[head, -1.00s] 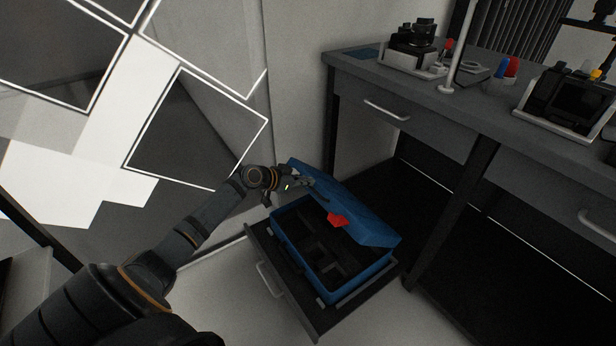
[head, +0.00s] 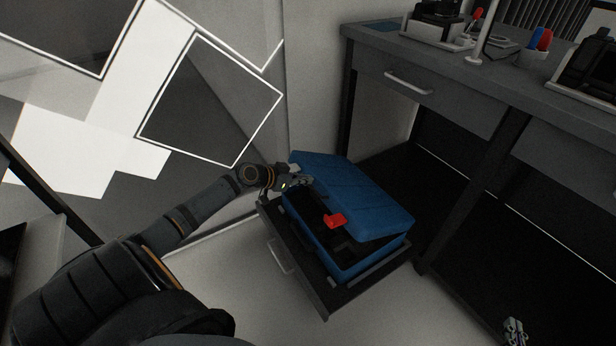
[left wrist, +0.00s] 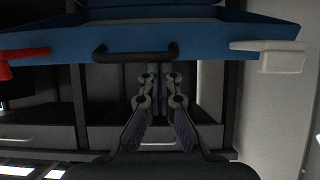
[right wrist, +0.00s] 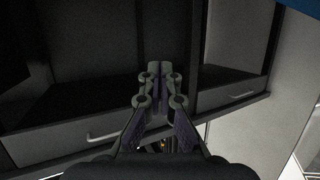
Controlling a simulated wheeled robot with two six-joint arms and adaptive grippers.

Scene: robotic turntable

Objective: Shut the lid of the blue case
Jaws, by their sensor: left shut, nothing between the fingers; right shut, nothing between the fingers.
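The blue case (head: 352,270) stands in a grey pull-out tray near the floor. Its lid (head: 365,195) is tilted partly open, with a dark gap along the front showing the inside. A red latch (head: 335,220) hangs at the lid's front edge. My left gripper (head: 304,183) is shut and empty at the lid's left end; whether it touches is unclear. The left wrist view shows the blue lid edge (left wrist: 210,40) with a black handle (left wrist: 137,52) beside the shut fingertips (left wrist: 157,72). My right gripper (head: 515,330) is shut and empty, low at the far right, away from the case.
The tray's rim (head: 312,297) surrounds the case, with a handle (head: 280,257) on its front. A grey workbench (head: 450,80) with devices on top stands behind and right. A pale wall is behind the case. The floor in front is clear.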

